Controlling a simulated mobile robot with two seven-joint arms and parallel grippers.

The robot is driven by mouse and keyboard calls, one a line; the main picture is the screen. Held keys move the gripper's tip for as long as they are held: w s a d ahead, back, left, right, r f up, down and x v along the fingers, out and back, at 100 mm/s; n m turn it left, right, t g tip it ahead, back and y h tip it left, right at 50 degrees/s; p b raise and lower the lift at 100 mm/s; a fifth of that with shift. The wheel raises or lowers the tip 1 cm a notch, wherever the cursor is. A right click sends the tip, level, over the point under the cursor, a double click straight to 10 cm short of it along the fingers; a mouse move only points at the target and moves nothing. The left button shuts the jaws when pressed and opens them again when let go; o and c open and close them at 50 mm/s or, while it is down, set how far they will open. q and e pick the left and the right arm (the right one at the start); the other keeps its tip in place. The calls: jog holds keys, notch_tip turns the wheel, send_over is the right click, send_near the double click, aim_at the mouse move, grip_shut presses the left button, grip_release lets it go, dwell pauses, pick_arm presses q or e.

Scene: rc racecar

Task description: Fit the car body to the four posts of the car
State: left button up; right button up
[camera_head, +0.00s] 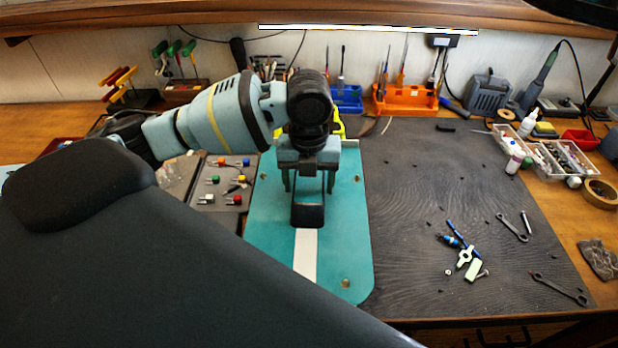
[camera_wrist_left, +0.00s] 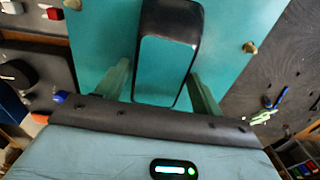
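The teal car body (camera_head: 265,260) with a white stripe lies on the dark mat, and it also shows in the left wrist view (camera_wrist_left: 95,45). I cannot tell how the body sits on the posts. My left gripper (camera_head: 308,188) points down over the body. Its fingers (camera_wrist_left: 161,88) are apart, one on each side of the loop, with visible gaps. My gripper and wrist hide the body's far part.
A dark panel with coloured clips (camera_head: 228,180) lies left of the body. Wrenches (camera_head: 512,228) and small blue and pale green parts (camera_head: 465,260) lie on the mat (camera_head: 430,180) at right. Tool holders (camera_head: 405,100) line the back wall. The mat directly right of the body is mostly clear.

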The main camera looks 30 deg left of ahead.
pick_arm(q)
jog(key=o, duration=0.3)
jog(key=shift+o, duration=0.2)
jog(key=shift+r, duration=3.95)
